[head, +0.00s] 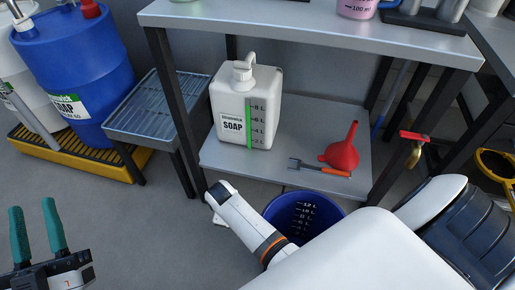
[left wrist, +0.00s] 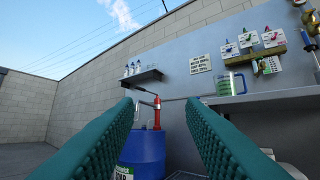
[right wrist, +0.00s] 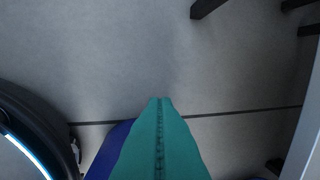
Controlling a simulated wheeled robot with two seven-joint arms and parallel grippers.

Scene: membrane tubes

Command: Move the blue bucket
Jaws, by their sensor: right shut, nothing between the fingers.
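The blue bucket (head: 303,212) stands on the floor in front of the bench in the head view. Its inside shows litre marks. My right arm covers its lower and left parts. My right gripper is hidden in the head view. The right wrist view shows its teal fingers (right wrist: 160,102) pressed together and empty over grey floor, with a blue surface (right wrist: 107,150), probably the bucket, partly behind them. My left gripper (head: 35,206) is open and empty at the lower left of the head view, well away from the bucket. Its spread fingers also show in the left wrist view (left wrist: 165,108).
A metal bench's lower shelf (head: 300,130) holds a white soap jug (head: 262,100), a red funnel (head: 344,150) and an orange-handled tool (head: 320,167). A blue barrel (head: 75,75) stands on a yellow pallet (head: 70,162) at left. Floor between pallet and bucket is mostly clear.

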